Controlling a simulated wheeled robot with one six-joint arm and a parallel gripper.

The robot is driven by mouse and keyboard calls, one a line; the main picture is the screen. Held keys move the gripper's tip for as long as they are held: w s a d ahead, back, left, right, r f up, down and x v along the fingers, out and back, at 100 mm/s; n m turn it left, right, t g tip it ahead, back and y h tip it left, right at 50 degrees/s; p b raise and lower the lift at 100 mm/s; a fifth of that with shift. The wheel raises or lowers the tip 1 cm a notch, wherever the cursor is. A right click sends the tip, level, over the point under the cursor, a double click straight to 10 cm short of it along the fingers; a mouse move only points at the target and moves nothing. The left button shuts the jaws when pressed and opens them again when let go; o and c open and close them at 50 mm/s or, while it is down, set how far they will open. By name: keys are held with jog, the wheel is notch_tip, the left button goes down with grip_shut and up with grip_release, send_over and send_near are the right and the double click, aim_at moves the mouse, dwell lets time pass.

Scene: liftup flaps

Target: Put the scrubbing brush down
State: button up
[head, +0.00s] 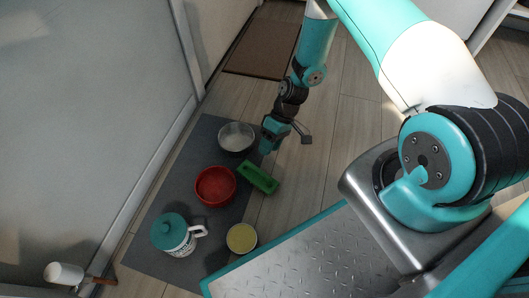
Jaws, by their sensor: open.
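A green oblong block (258,178), which looks like the scrubbing brush, lies on the dark grey mat (177,200) near its right edge. It lies to the right of a red bowl (215,186). My gripper (285,143) is open, with its fingers spread, just above the block in the picture. I see nothing held between the fingers. The block looks apart from the gripper, though the exact gap in height is hard to tell.
A grey metal bowl (236,138) stands close left of my gripper. A white mug with a teal lid (173,233) and a yellow-filled bowl (241,238) are nearer. A white-headed, brown-handled object (66,273) is at lower left. Wood floor (335,130) to the right is clear.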

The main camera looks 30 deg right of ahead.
jog(key=w+a+r+n+t+h, duration=0.1)
jog(key=a+r, duration=0.2)
jog(key=r, duration=1)
jog(key=a+r, duration=0.3)
jog(key=r, duration=1)
jog(key=s+a+r, duration=0.2)
jog(key=s+r, duration=0.6)
jog(key=s, duration=0.1)
jog(key=s+a+r+n+t+h, duration=0.1)
jog(key=s+r, duration=0.7)
jog(key=shift+s+a+r+t+p, duration=0.15)
jog(key=shift+s+a+t+p, duration=0.15)
jog(key=shift+s+a, duration=0.1)
jog(key=shift+r, duration=0.1)
